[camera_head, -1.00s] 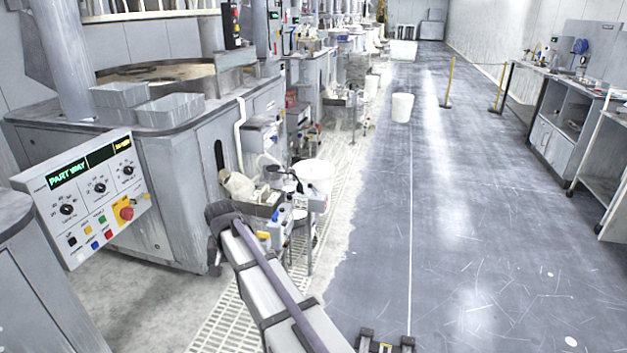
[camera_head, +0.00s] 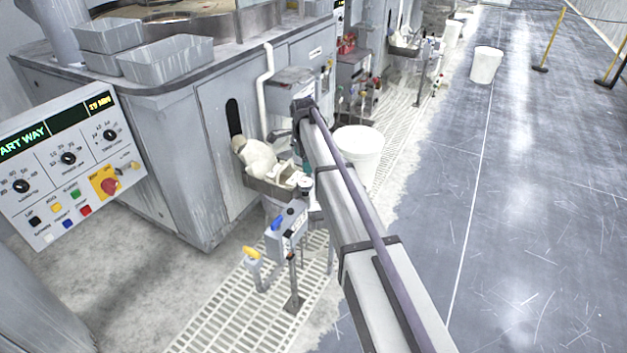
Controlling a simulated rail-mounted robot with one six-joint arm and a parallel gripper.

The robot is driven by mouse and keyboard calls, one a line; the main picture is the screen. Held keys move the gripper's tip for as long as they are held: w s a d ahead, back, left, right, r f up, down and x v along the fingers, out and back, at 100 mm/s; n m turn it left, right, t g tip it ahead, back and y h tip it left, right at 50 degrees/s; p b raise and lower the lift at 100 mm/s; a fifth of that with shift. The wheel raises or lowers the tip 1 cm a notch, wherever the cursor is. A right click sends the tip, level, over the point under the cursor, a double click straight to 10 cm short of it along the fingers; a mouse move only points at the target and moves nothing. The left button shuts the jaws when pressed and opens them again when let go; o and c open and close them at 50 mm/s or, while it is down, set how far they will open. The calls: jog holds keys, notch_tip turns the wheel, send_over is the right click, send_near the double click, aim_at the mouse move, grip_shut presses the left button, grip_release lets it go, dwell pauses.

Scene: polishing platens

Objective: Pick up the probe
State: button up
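I cannot pick out the probe for certain. A small post stand (camera_head: 290,225) with a grey box, a blue part and a dark round-topped piece stands on the floor grating, and the probe may be among these parts. Just behind it a small tray (camera_head: 270,188) holds pale, crumpled cloth-like material (camera_head: 258,158). My arm crosses from the bottom right up to a dark joint beside the grey machine, and it hides part of what is behind. My gripper does not show.
A white bucket (camera_head: 360,145) stands just right of my arm, and another white bucket (camera_head: 486,65) is farther off on the floor. The polishing machine (camera_head: 165,150) and its control panel (camera_head: 70,165) fill the left. Grey trays (camera_head: 165,58) sit on the machine's ledge.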

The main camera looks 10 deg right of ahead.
aim_at(305, 182)
notch_tip(305, 182, down, 11)
jog(key=b, duration=1.1)
jog(key=shift+w+f, duration=0.1)
jog(key=shift+f, duration=0.05)
jog(key=shift+r, duration=0.25)
jog(key=c, duration=1.1)
jog(key=shift+o, duration=0.2)
notch_tip(305, 182, up, 10)
jog(key=p, duration=1)
jog(key=shift+r+p, duration=0.15)
jog(key=shift+p, duration=0.15)
